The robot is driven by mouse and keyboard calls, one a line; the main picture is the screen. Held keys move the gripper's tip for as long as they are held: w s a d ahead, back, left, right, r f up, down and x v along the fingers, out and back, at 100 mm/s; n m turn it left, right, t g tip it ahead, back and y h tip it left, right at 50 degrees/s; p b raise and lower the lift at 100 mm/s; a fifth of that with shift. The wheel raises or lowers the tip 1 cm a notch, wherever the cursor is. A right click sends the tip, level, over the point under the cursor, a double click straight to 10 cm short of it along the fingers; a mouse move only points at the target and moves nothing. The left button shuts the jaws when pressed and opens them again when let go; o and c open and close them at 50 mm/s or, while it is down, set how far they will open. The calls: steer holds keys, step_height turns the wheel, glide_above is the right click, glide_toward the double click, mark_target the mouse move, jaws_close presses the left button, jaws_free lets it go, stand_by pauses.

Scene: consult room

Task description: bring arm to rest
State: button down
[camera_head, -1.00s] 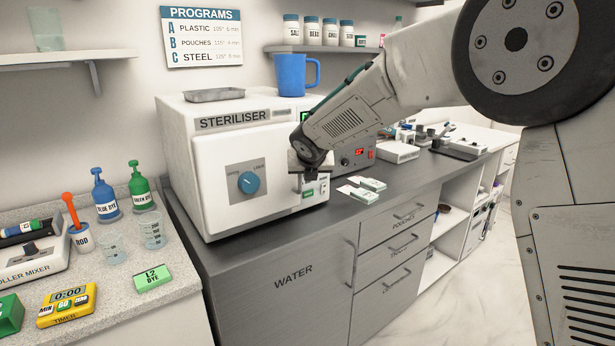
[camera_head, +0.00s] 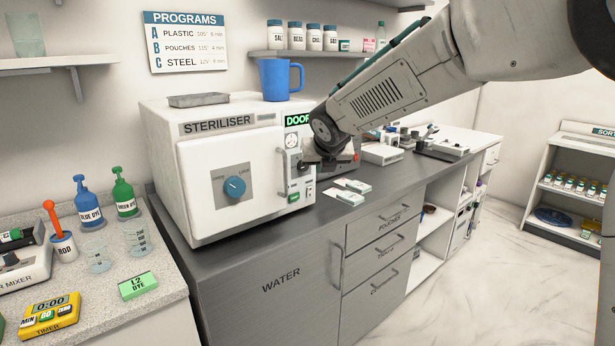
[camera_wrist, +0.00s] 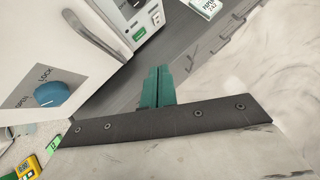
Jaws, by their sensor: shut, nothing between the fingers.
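My gripper (camera_head: 308,168) is in front of the steriliser's right side, near its control strip, at the end of my raised arm. In the wrist view its green fingers (camera_wrist: 157,87) are together with nothing between them. The white steriliser (camera_head: 213,165) stands on the grey counter with its door shut. Its blue knob (camera_head: 235,187) shows on the door, and the knob also shows in the wrist view (camera_wrist: 51,94). A green-lit display (camera_head: 298,121) reads "DOOR", its end hidden behind my arm. I cannot tell whether my gripper touches the steriliser.
A blue jug (camera_head: 276,80) and a grey tray (camera_head: 206,99) sit on the steriliser. White packets (camera_head: 352,187) lie on the counter (camera_head: 330,207) beside it. Dye bottles, beakers and a timer (camera_head: 50,314) stand on the left bench. A shelf unit (camera_head: 570,190) is at right; the floor between is clear.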

steer(key=s+d+f+n+g, duration=0.1)
steer(key=s+d+n+g, duration=0.1)
steer(key=s+d+n, duration=0.4)
steer(key=s+d+f+n+g, duration=0.2)
steer(key=s+d+n, duration=0.4)
steer(key=s+n, duration=1.1)
steer(key=s+d+f+n+g, duration=0.1)
steer(key=s+d+n+g, duration=0.2)
steer(key=s+n, duration=0.9)
steer(key=s+d, duration=0.3)
steer(key=s, duration=0.7)
steer(key=shift+s+f+g, duration=0.15)
steer(key=shift+f+g, duration=0.15)
steer(key=shift+g, duration=0.1)
steer(key=c, duration=2.1)
jaws_free()
steer(key=shift+c, duration=0.2)
